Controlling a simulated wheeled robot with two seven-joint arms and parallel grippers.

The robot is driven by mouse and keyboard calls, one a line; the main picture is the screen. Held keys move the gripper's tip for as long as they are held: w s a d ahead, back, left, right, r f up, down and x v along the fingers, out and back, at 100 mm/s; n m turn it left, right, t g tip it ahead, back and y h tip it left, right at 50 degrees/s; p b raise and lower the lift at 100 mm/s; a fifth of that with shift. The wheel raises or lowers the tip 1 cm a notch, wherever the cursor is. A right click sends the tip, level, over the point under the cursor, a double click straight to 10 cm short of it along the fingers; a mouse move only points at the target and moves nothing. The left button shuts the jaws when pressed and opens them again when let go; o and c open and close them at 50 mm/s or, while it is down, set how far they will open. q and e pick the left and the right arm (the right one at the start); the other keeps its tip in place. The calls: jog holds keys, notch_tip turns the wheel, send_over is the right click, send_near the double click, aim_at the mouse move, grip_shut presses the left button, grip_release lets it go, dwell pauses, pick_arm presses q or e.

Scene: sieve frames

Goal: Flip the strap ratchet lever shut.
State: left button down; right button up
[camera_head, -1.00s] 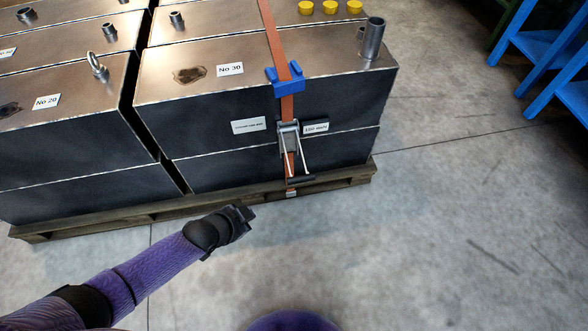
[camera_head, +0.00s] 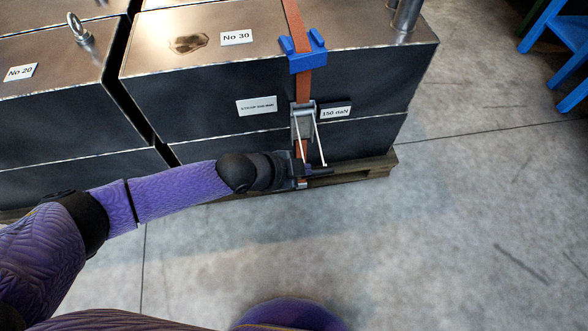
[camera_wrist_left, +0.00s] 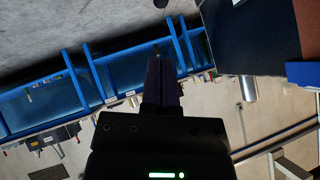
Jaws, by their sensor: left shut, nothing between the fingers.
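The strap ratchet (camera_head: 303,122) hangs on the orange strap (camera_head: 303,88) against the front face of the dark box stack. Its lever (camera_head: 318,145) is folded out and down, two thin side bars ending in a dark cross handle (camera_head: 320,172). My left gripper (camera_head: 300,170) is shut and empty, right at the lever's lower end and partly covering the handle and strap tail. Whether it touches the handle I cannot tell. In the left wrist view the closed fingers (camera_wrist_left: 162,85) point away, and the ratchet does not clearly show. My right gripper is not in view.
The boxes (camera_head: 220,110) stand on a wooden pallet (camera_head: 370,170). A blue corner protector (camera_head: 303,55) sits under the strap at the top edge. A blue rack (camera_head: 560,50) stands at the right. The concrete floor (camera_head: 440,230) in front is clear.

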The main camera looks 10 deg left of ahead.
aim_at(322, 170)
pick_arm(q)
jog(key=w+f+b, duration=0.1)
jog(key=f, duration=0.1)
jog(key=w+d+f+b, duration=0.1)
jog(key=f+b, duration=0.1)
jog(key=w+d+f+b, duration=0.1)
jog(key=f, duration=0.1)
jog(key=shift+d+b, duration=0.2)
jog(key=shift+b, duration=0.2)
jog(key=shift+w+a+f+b, duration=0.1)
jog(key=shift+w+f+b, duration=0.25)
jog(key=shift+f+b, duration=0.1)
jog(key=shift+r, duration=0.1)
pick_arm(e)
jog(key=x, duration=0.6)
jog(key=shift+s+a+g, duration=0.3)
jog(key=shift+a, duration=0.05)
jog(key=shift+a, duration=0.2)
